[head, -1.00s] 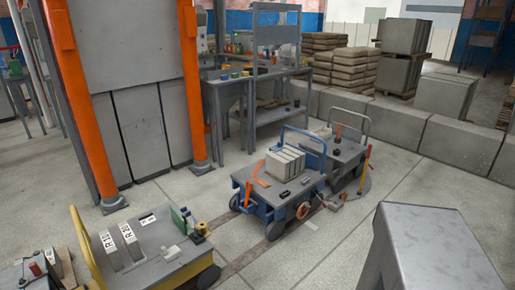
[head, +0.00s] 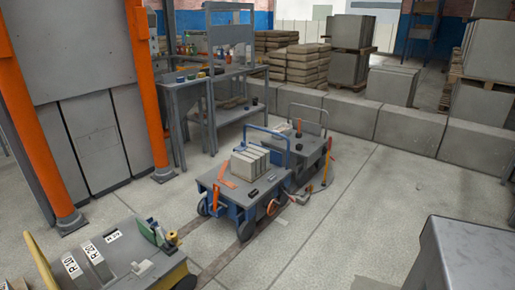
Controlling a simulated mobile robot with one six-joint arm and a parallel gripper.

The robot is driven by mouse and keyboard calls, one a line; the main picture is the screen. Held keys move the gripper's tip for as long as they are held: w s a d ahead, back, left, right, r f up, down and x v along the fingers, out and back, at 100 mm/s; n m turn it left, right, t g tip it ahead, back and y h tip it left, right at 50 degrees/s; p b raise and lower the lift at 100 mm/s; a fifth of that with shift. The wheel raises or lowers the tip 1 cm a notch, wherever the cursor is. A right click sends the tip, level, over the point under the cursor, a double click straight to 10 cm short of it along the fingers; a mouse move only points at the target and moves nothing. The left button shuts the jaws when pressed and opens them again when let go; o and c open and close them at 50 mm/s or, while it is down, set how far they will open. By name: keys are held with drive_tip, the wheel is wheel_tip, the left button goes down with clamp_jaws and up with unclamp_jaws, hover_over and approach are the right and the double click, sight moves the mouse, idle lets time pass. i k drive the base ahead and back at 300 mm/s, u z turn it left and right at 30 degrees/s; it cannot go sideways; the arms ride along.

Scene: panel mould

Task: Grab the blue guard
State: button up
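I cannot make out a blue guard for certain in the head view. Blue shows on a cart (head: 222,184) in the middle of the floor, with a blue frame and a blue push handle (head: 283,133). Grey blocks (head: 250,161) and an orange piece (head: 228,170) lie on its top. A yellow-handled cart (head: 178,272) at the lower left carries labelled grey blocks (head: 88,262) and a small green upright part (head: 147,231). My gripper is not in view.
Orange posts (head: 146,90) and a grey panelled machine (head: 97,140) stand at the left. A workbench (head: 190,85) is behind. Low concrete blocks (head: 350,115) run across the back. A grey block-like shape (head: 470,255) fills the lower right corner. The floor (head: 370,200) right of centre is clear.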

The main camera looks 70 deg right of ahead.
sight(240, 147)
drive_tip(key=u, duration=0.35)
drive_tip(key=k, duration=0.15)
drive_tip(key=z, duration=2.45)
drive_tip(key=k, duration=0.95)
drive_tip(key=u, duration=0.15)
drive_tip(key=i, duration=0.7)
drive_tip(key=z, duration=0.05)
